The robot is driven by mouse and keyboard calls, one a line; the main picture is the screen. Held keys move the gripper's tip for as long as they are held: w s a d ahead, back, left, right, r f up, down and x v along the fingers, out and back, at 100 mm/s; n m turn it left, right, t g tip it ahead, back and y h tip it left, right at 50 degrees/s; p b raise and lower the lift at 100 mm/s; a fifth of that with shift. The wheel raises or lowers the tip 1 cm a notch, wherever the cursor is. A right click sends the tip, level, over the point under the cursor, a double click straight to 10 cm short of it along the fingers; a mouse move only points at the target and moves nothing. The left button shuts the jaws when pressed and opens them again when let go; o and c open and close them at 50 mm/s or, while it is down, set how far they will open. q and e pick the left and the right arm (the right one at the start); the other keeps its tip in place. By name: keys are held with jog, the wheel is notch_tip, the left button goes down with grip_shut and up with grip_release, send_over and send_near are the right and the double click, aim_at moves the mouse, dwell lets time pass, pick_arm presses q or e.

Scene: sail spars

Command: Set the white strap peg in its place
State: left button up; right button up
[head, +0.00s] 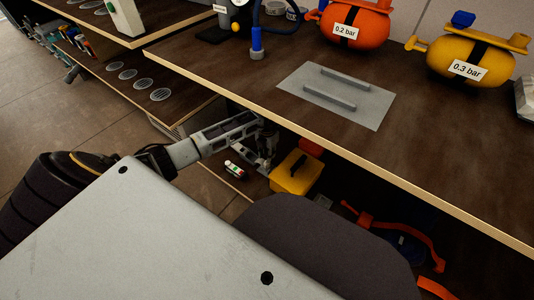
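My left gripper (266,153) reaches under the bench edge, beside a yellow case with a dark handle (295,172) on the lower shelf. Its fingers are small and dark here, and I cannot tell whether they are open or hold anything. A small white object with red and green marks (235,170) lies on the lower shelf, left of the gripper and apart from it. I cannot tell whether it is the white strap peg. No other candidate for the peg shows clearly. An orange strap (410,232) lies on the lower shelf at the right. My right gripper is not in view.
The bench top (210,52) overhangs the lower shelf. On it are a grey plate with two bars (337,95), an orange float marked 0.2 bar (355,22) and a yellow float marked 0.3 bar (470,58). Another bench with round discs stands at the left.

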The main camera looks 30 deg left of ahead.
pick_arm(q)
jog(key=shift+f+b, duration=1.15)
jog(key=shift+f, duration=0.35)
jog(key=shift+f+b, duration=0.7)
jog(key=shift+f, duration=0.7)
jog(key=shift+r, duration=0.1)
grip_shut()
jog(key=shift+r+p, duration=1.9)
jog(key=shift+r, duration=0.15)
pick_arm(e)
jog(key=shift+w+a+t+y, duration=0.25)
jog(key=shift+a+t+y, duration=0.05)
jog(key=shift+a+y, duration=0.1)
pick_arm(q)
jog(key=shift+f, duration=0.1)
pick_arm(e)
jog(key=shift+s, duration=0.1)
